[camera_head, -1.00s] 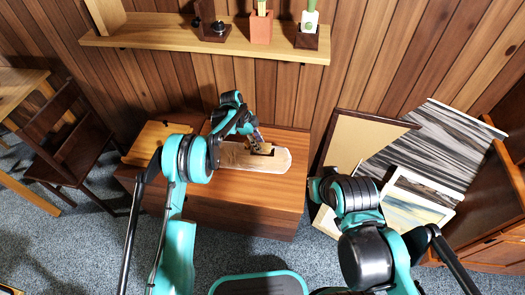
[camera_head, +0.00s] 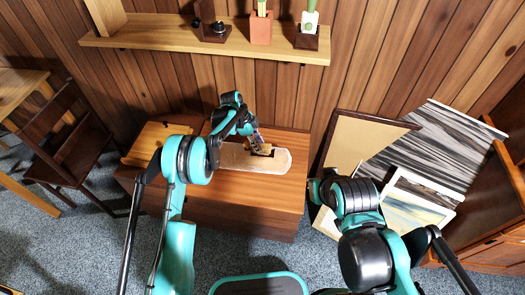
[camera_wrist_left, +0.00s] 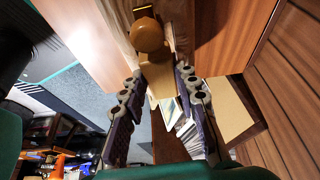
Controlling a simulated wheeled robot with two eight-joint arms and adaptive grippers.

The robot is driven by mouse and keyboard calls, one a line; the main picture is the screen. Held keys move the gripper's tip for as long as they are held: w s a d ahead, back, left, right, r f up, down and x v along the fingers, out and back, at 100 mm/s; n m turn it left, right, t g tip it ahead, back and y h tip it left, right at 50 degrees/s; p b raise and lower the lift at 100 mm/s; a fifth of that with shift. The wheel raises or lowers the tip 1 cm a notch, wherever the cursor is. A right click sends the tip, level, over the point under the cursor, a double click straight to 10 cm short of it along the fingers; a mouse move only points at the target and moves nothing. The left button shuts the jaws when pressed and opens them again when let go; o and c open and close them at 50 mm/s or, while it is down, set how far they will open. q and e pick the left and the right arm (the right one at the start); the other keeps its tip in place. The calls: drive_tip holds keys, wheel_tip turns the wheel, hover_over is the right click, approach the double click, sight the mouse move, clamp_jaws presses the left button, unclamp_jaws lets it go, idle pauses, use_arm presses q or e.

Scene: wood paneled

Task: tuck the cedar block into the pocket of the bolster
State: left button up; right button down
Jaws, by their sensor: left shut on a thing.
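The bolster (camera_head: 278,162) is a long pale piece with a rounded right end, lying on the reddish-brown wooden chest. A dark opening, its pocket, shows near its right half, partly covered by my gripper. My left gripper (camera_head: 259,142) reaches down over this opening. In the left wrist view, its fingers (camera_wrist_left: 162,78) are on either side of the tan cedar block (camera_wrist_left: 161,80), which has a round knob (camera_wrist_left: 146,36) by its far end. I cannot tell how deep the block sits. My right arm is at the right; its gripper fingers do not show.
A wooden board (camera_head: 152,138) lies on the chest (camera_head: 250,213) at left. A shelf (camera_head: 170,35) with small pots runs along the paneled wall above. Framed pictures (camera_head: 415,195) lean at right. A dark chair (camera_head: 65,135) stands at left.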

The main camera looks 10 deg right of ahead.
idle(0.4)
use_arm(q)
drive_tip(key=o, duration=1.6)
drive_tip(key=shift+r, duration=0.1)
drive_tip(key=shift+r+p, duration=1.85)
drive_tip(key=shift+r, duration=2.1)
